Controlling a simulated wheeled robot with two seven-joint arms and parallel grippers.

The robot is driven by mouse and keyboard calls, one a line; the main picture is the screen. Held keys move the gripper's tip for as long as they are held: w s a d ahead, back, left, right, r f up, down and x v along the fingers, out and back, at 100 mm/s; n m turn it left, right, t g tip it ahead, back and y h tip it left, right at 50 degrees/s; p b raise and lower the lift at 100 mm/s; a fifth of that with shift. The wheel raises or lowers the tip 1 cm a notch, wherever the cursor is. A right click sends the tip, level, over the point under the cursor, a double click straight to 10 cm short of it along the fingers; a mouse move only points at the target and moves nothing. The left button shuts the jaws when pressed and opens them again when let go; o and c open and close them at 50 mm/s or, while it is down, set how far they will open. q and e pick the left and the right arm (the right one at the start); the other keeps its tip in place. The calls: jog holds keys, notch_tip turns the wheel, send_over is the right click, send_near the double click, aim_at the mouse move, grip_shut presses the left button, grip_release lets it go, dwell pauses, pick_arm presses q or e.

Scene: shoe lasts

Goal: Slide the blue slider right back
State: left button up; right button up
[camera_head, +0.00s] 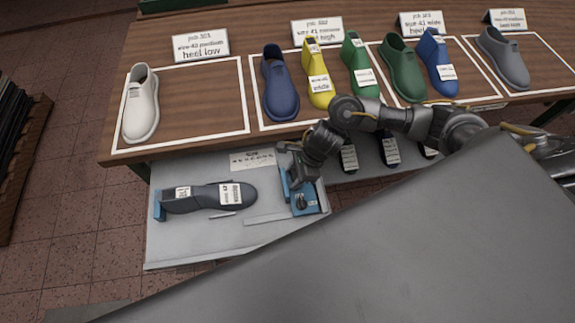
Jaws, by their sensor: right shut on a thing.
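The blue slider (313,207) stands at the right end of a grey tray-like fixture (190,244) below the table's front edge. It has a dark round knob on its top. A dark shoe last (208,199) with white labels lies on its side on the fixture, its toe toward the slider with a gap between. A smaller blue end piece (159,205) is at the last's left end. My right gripper (288,172) is shut on the slider's upright part; its fingers partly hide it. My left gripper is not in view.
The wooden table (200,25) carries several coloured lasts in white-outlined areas with printed signs. More labelled lasts (389,151) sit on the lower level, right of my gripper. A large grey surface (400,240) fills the lower right foreground. A thin grey bar (265,219) lies left of the slider.

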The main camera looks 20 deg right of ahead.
jog(key=shift+d, duration=0.2)
jog(key=o, duration=1.4)
jog(key=shift+s+d, duration=0.1)
jog(key=shift+d, duration=0.05)
jog(key=shift+r, duration=0.25)
jog(key=b+v, duration=0.1)
jog(key=v, duration=0.9)
jog(key=shift+r, duration=0.15)
jog(key=shift+s+d, duration=0.1)
